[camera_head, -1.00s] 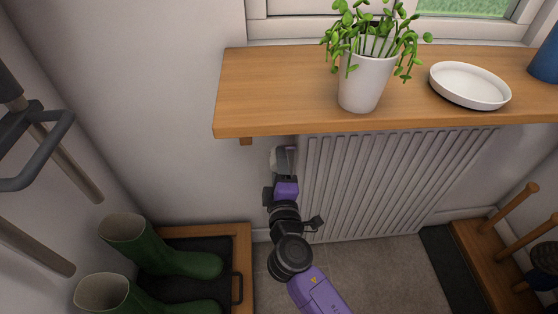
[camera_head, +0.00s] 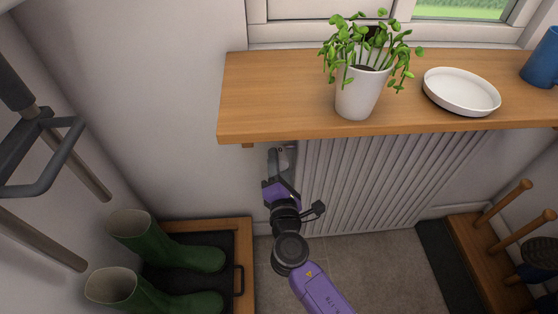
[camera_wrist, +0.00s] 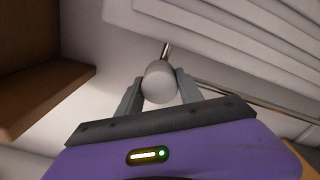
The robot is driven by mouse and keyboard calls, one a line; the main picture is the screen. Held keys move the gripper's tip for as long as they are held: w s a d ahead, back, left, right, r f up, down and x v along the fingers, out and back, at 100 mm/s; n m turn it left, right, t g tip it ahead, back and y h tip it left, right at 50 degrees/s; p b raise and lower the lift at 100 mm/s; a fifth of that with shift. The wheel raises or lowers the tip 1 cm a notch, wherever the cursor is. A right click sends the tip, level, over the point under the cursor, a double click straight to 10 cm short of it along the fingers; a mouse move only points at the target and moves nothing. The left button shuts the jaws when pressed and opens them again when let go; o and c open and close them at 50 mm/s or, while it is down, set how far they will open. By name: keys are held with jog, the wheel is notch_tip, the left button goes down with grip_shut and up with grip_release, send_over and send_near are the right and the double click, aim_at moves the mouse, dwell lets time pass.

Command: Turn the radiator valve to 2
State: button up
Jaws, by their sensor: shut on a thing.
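The radiator valve (camera_wrist: 160,84) is a pale rounded knob on a thin metal stem, seen in the wrist view between my two grey fingers. My gripper (camera_wrist: 157,90) is shut on it, one finger on each side. In the head view my gripper (camera_head: 281,160) is at the left end of the white ribbed radiator (camera_head: 375,185), below the shelf. The valve is mostly hidden by my gripper there. No numbers or pointer mark on the knob can be read in either view.
A wooden shelf (camera_head: 290,90) overhangs the valve, bearing a potted plant (camera_head: 358,95), a white dish (camera_head: 461,91) and a blue vessel (camera_head: 543,62). Green boots (camera_head: 165,250) stand on a tray at lower left. A wooden peg rack (camera_head: 490,250) is at right.

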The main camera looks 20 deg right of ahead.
dwell(0.3)
jog(key=shift+f, duration=0.1)
jog(key=o, duration=1.4)
jog(key=v, duration=0.8)
